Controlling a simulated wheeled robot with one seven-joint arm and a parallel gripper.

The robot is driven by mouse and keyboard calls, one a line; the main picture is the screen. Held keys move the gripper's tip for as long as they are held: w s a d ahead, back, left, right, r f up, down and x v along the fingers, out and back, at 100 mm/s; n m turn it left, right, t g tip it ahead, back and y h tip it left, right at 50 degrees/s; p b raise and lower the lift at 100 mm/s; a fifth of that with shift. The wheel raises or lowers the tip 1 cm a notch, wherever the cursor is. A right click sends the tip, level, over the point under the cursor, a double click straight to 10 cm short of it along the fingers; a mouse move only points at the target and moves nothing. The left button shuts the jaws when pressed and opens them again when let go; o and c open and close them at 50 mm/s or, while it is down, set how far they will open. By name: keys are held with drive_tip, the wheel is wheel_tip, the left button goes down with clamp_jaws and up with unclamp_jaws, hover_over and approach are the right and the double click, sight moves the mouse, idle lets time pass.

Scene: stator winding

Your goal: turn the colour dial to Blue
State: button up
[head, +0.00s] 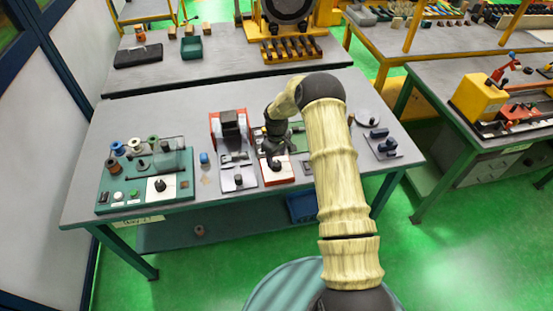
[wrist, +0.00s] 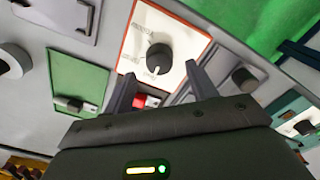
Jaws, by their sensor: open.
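A black dial (head: 277,164) is on a white panel with a red border; this dial also shows in the wrist view (wrist: 158,57), its white mark pointing toward my gripper. Another black dial (head: 160,185) sits on a white plate on the green board at left, near several coloured spools; a dial on a white plate also shows at the wrist view's right edge (wrist: 303,127). The lettering is too small to tell which one is the colour dial. My gripper (head: 276,148) is open and empty above the red-bordered panel. In the wrist view its fingers (wrist: 159,72) point toward that panel's dial.
The green board (head: 125,206) carries spools and a clear upright cover. A red machine (head: 229,130) stands left of my gripper, with a grey dial panel (head: 238,182) before it. Small grey fixtures (head: 380,143) stand at right.

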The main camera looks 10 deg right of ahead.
sight(277, 163)
drive_tip(key=shift+f+p, duration=0.4)
drive_tip(key=shift+f, duration=1.3)
drive_tip(key=c, duration=1)
